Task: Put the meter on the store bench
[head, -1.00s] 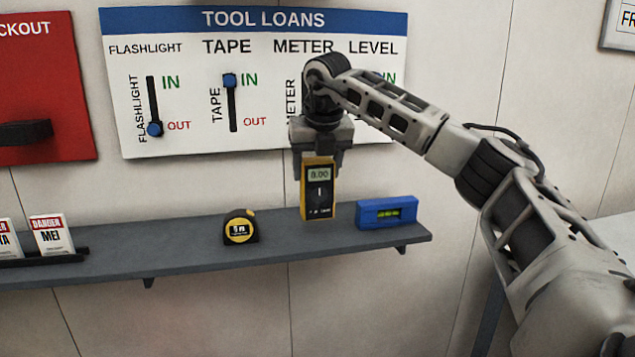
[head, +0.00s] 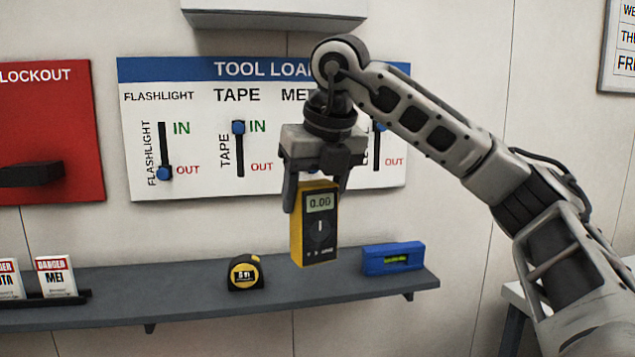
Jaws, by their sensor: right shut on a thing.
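The meter (head: 317,240) is yellow with a dark face and a small display. My right gripper (head: 316,192) is shut on its top and holds it upright, in front of the wall shelf (head: 205,300) and above its surface. My right arm comes in from the right. My left gripper does not show. A pale bench top with a dark leg (head: 516,318) shows partly at the lower right edge, behind my arm; I cannot tell whether it is the store bench.
On the shelf stand a yellow and black tape measure (head: 245,272), a blue level (head: 392,258) and several danger tags (head: 55,276). Behind is the tool loans board (head: 200,130) with sliders, partly hidden by my arm. A red lockout board (head: 50,110) hangs at the left.

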